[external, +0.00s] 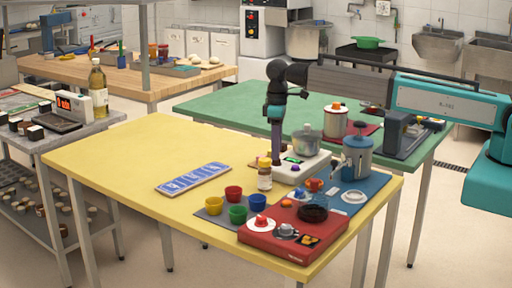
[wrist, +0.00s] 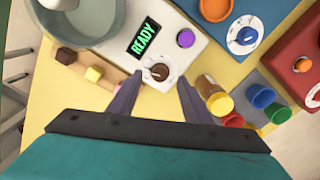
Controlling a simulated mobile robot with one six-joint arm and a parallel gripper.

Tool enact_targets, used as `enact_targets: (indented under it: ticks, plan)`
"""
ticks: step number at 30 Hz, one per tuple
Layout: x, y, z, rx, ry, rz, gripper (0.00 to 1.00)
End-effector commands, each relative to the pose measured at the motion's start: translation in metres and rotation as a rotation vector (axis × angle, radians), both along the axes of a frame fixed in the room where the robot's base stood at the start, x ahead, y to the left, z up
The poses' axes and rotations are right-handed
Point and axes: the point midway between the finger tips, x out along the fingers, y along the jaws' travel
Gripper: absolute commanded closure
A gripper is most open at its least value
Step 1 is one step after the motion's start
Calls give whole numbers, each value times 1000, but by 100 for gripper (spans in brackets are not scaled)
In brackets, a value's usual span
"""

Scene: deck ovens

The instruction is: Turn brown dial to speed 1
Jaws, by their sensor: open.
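The brown dial (wrist: 159,72) sits on the white mixer base (wrist: 196,62), beside a green-lit display (wrist: 143,38) that reads READY. A pale mark shows on the dial, but the speed markings are too small to read. My gripper (wrist: 159,82) is open and empty, with one finger on each side of the dial in the wrist view. I cannot tell whether the fingers touch it. In the external view my gripper (external: 276,152) points down at the left side of the mixer base (external: 302,168), and the dial cannot be made out there.
A yellow-capped bottle (external: 264,176) stands close by. A blue pot device (external: 357,160), coloured cups (external: 234,192) and a red device (external: 290,238) are nearby. The yellow table (external: 125,155) is clear at left.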

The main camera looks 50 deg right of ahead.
Motion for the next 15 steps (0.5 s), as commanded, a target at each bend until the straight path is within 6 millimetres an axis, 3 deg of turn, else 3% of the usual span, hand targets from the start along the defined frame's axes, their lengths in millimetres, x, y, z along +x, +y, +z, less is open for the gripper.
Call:
enact_targets:
  ticks: [15]
  plan:
    - [1, 0, 63, 0, -1, 0, 55]
